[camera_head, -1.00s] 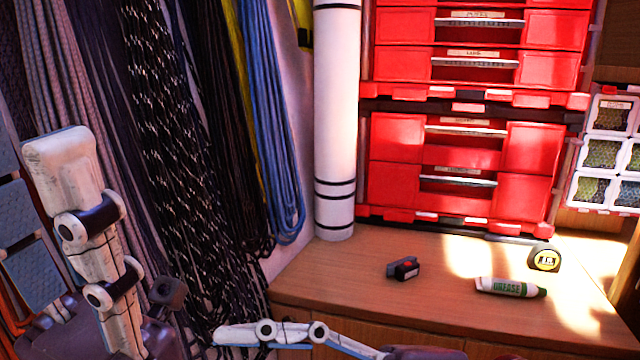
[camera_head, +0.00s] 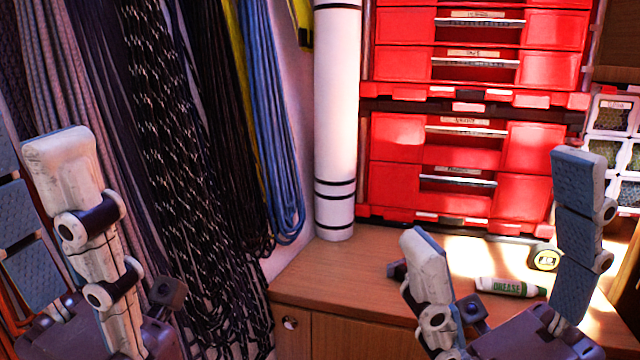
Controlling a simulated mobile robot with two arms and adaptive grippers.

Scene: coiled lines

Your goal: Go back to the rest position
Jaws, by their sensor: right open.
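My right gripper (camera_head: 503,205) stands upright at the lower right, in front of the workbench. Its two fingers are spread wide, with nothing between them. The pale left finger partly covers a small dark object on the bench, and the blue-padded right finger stands in front of the bench's right side. My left gripper (camera_head: 30,165) is at the lower left, in front of the hanging ropes, fingers pointing up.
A grease tube (camera_head: 510,287) and a tape measure (camera_head: 544,257) lie on the wooden bench (camera_head: 335,268). Red drawer units (camera_head: 400,138) stand behind, beside a white pipe (camera_head: 336,120). Coiled ropes (camera_head: 165,130) hang at the left. Air above the bench's left part is clear.

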